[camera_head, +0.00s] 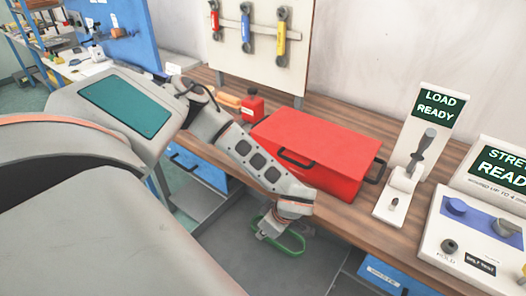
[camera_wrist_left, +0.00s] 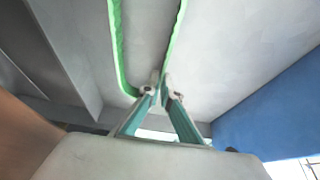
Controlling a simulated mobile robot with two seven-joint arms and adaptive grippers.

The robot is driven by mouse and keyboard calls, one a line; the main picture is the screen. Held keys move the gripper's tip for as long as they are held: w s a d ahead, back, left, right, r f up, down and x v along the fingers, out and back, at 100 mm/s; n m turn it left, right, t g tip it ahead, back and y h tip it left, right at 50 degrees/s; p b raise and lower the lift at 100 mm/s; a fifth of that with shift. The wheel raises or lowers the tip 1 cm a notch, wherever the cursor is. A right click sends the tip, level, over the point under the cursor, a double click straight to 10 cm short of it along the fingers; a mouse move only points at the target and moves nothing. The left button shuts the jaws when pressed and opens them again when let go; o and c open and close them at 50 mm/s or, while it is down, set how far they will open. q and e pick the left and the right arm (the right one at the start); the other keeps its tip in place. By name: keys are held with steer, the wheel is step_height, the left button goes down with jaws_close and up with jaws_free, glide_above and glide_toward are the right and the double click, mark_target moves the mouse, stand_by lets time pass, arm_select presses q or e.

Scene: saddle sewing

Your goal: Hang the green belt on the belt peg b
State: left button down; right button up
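The green belt (camera_head: 291,240) is a thin closed loop hanging in front of the bench, below the tabletop edge. My left gripper (camera_head: 268,230) reaches down over the bench's front edge and is shut on the belt. In the left wrist view the fingertips (camera_wrist_left: 160,86) meet at one end of the belt (camera_wrist_left: 118,45), whose two strands run up out of the frame. A pale board (camera_head: 262,60) at the back of the bench holds red, blue and yellow tools. I cannot tell where belt peg b is. My right gripper is not in view.
A red toolbox (camera_head: 318,145) stands on the wooden bench, close behind my left forearm. A red bottle (camera_head: 252,105) is left of it. A lever stand reading LOAD READY (camera_head: 438,105) and a belt test console (camera_head: 470,240) stand at the right. Blue drawers (camera_head: 200,170) are under the bench.

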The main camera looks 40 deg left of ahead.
arm_select(q)
steer(key=shift+d, duration=0.1)
steer(key=shift+f, duration=0.3)
steer(key=c, duration=2.3)
jaws_free()
steer(key=shift+b, duration=0.45)
steer(key=shift+r, duration=0.15)
steer(key=v, duration=0.7)
steer(key=shift+s+d+r, duration=0.1)
steer(key=shift+r, duration=0.25)
